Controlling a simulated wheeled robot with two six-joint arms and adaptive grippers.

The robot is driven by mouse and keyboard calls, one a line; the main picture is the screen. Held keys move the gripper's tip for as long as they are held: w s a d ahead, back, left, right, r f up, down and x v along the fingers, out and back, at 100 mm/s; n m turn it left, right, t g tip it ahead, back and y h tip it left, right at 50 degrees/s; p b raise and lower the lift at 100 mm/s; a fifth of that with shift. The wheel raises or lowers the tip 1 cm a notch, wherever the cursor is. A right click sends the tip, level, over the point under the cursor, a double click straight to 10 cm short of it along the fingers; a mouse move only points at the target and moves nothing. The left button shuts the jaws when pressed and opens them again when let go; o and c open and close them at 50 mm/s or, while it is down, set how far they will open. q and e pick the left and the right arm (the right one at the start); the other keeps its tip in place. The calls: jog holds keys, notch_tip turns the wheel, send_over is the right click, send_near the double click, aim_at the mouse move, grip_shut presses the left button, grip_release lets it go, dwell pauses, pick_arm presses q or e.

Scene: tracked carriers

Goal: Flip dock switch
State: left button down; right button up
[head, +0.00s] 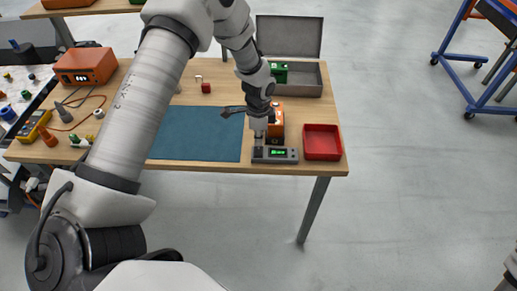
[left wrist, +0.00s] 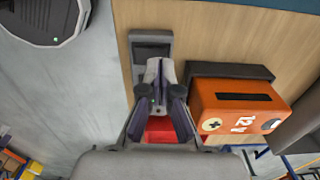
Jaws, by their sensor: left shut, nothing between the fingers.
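A grey dock (head: 288,158) with a lit green display sits at the table's front edge. An orange carrier (head: 278,118) stands directly behind the display. In the left wrist view the orange carrier (left wrist: 240,97), with a dark top slot and printed markings, stands against a dark block. My left gripper (head: 258,132) is shut and empty, pointing down over the left end of the dock. In the left wrist view its fingertips (left wrist: 158,68) overlap the lower end of a grey unit with a dark panel (left wrist: 152,50). The fingers hide any switch there; I cannot tell whether they touch it. My right gripper is out of view.
A red tray (head: 322,155) lies right of the dock. A blue mat (head: 200,133) covers the table's middle. An open grey case (head: 300,85) with a green item stands behind. An orange box (head: 85,66) and tools crowd the left.

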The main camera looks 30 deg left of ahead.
aim_at(259, 147)
pick_arm(q)
jog(key=shift+f+b, duration=0.7)
jog(key=shift+f, duration=0.45)
dwell(0.9)
jog(key=shift+r, duration=0.1)
notch_tip(259, 147, up, 7)
jog(key=p, duration=0.5)
jog(key=shift+p, duration=0.4)
